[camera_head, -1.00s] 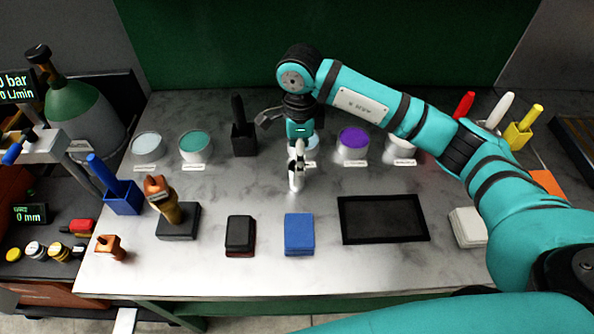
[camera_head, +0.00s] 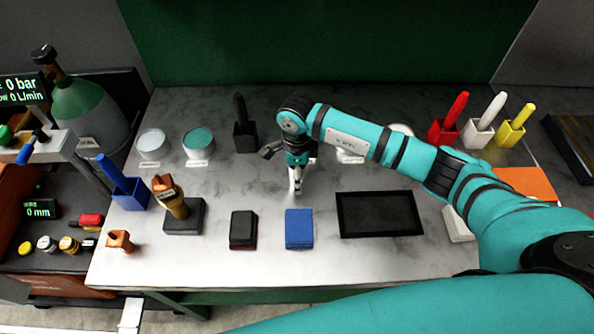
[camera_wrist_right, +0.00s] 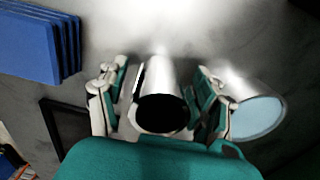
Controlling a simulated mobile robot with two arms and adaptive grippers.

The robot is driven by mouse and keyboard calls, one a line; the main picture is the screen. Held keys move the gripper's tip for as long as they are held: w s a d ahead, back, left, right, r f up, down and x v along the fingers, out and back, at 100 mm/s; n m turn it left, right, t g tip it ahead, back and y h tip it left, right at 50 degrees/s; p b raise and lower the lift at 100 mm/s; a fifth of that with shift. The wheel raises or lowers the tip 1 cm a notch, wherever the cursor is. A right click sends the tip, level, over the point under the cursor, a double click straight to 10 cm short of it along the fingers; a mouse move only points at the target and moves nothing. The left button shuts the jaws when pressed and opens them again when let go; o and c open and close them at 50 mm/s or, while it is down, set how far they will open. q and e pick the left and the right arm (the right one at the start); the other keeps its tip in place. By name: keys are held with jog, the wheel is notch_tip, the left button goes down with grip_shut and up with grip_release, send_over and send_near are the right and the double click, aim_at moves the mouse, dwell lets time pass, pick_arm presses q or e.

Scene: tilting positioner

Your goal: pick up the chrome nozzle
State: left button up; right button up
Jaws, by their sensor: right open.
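The chrome nozzle (camera_wrist_right: 160,88) is a shiny metal tube with a dark round opening facing the camera in the right wrist view. My right gripper (camera_wrist_right: 157,100) is open, with one finger on each side of the nozzle. A gap shows between the nozzle and the left finger; on the right side I cannot tell whether it touches. In the head view my right gripper (camera_head: 295,174) points down at the middle of the bench, and the nozzle there is hard to separate from the bright fingers. My left gripper is not in view.
A pot with pale blue content (camera_wrist_right: 258,117) stands close beside the right finger. A blue block (camera_head: 299,228), a black block (camera_head: 243,229) and a black tray (camera_head: 347,231) lie in front. A black holder (camera_head: 245,138) stands behind left.

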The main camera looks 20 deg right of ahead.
jog(key=shift+r, duration=0.1)
jog(key=c, duration=1.2)
